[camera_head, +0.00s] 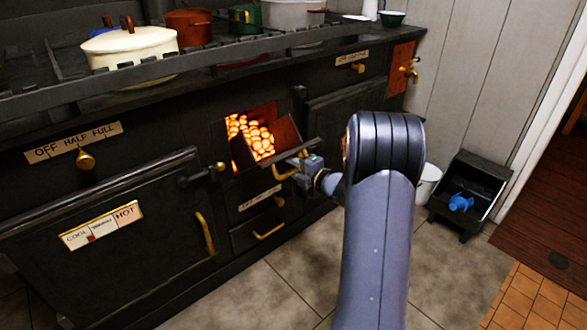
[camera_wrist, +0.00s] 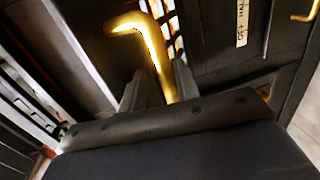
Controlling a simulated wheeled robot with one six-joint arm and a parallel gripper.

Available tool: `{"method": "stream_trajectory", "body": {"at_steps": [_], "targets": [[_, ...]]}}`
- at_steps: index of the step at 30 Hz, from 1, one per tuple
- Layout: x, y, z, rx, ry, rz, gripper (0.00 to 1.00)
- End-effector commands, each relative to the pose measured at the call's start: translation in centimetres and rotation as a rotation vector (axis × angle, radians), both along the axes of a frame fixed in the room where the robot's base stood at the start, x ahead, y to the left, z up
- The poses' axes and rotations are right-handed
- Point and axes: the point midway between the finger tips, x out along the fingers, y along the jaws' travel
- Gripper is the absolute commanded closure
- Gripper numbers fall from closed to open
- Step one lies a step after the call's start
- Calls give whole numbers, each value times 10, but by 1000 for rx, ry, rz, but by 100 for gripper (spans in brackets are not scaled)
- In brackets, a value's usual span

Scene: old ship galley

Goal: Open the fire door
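The fire door (camera_head: 287,136) stands partly open, swung out from the black range, and glowing coals (camera_head: 250,138) show in the opening behind it. Its brass handle (camera_head: 285,174) is at the door's lower outer part. My gripper (camera_head: 304,163) is at this handle, reaching in from the right. Bright coals also show behind the handle in the wrist view.
A drawer (camera_head: 262,232) sits below. Pots (camera_head: 130,45) stand on the range behind a rail. A coal scuttle (camera_head: 470,190) and white bucket (camera_head: 427,182) stand right. Floor tiles in front are clear.

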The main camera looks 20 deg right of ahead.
Motion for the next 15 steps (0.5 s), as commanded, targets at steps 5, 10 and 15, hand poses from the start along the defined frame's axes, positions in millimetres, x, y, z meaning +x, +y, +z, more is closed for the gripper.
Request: {"method": "stream_trajectory", "body": {"at_steps": [5, 10, 15], "targets": [[-27, -11, 10, 0, -1, -6, 67], [-61, -22, 16, 0, 1, -6, 67], [-85, -29, 19, 0, 3, -5, 67]]}}
